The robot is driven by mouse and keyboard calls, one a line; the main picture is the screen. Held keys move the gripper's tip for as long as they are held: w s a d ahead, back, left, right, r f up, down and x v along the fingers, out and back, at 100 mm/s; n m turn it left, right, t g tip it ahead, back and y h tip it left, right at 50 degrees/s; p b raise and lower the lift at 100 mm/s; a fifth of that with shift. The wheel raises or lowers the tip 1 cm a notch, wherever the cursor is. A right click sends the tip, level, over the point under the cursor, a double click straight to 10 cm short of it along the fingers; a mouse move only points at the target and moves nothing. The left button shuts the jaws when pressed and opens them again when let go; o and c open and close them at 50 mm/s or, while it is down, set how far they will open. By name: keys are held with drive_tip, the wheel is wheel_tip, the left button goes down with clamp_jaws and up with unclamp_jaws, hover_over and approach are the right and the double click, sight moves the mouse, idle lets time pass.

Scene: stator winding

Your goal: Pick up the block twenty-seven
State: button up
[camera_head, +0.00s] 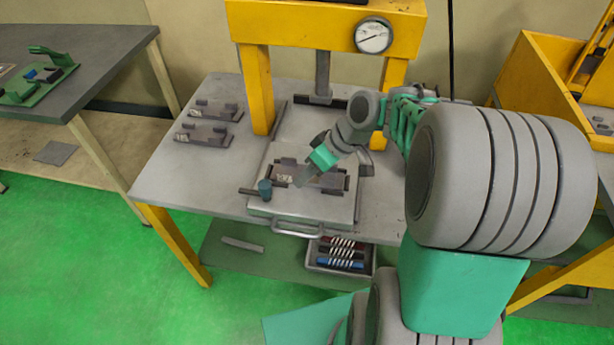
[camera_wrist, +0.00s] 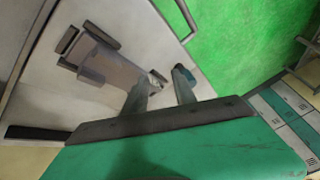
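A dark grey block with a white label (camera_head: 284,177) sits on the light plate (camera_head: 286,208) under the yellow press. The label is too small to read, so I cannot tell if it says twenty-seven. In the wrist view the block (camera_wrist: 112,69) lies beyond my fingers, with its labelled end near them. My gripper (camera_head: 301,180) is over the block in the head view and hides part of it. In the wrist view my gripper (camera_wrist: 162,86) has its two fingers apart, with a visible gap. Whether a finger touches the block is unclear.
Two similar labelled blocks, one behind (camera_head: 215,109) and one in front (camera_head: 203,134), lie on the table's left side. A teal knob (camera_head: 265,190) stands at the plate's front left. The yellow press frame (camera_head: 258,90) rises behind. A handle (camera_head: 298,230) juts out in front.

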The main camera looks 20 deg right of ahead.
sight(336, 178)
drive_tip(key=o, duration=0.3)
drive_tip(key=w+d+f+n+y, duration=0.2)
drive_tip(key=d, duration=0.1)
drive_tip(key=w+d+f+n+t+y, duration=0.1)
drive_tip(key=y, duration=0.1)
drive_tip(key=shift+d, duration=0.15)
drive_tip(key=o, duration=0.3)
drive_tip(key=d+n+t+y, duration=0.1)
drive_tip(key=d+t+y, duration=0.1)
drive_tip(key=d, duration=0.1)
drive_tip(key=shift+s+d+f+n+y+b, duration=0.1)
drive_tip(key=shift+d+f+n+y+b, duration=0.05)
drive_tip(key=shift+d+n+y+b, duration=0.2)
drive_tip(key=o, duration=0.3)
drive_tip(key=shift+d+f+n, duration=0.45)
drive_tip(key=shift+d+f, duration=0.2)
drive_tip(key=shift+d, duration=0.3)
drive_tip(key=shift+o, duration=0.5)
drive_tip(key=shift+w+a+f, duration=0.15)
drive_tip(key=shift+w+a, duration=0.05)
drive_tip(key=shift+a, duration=0.35)
drive_tip(key=p+x, duration=0.1)
drive_tip(key=x, duration=0.6)
drive_tip(key=shift+p, duration=0.35)
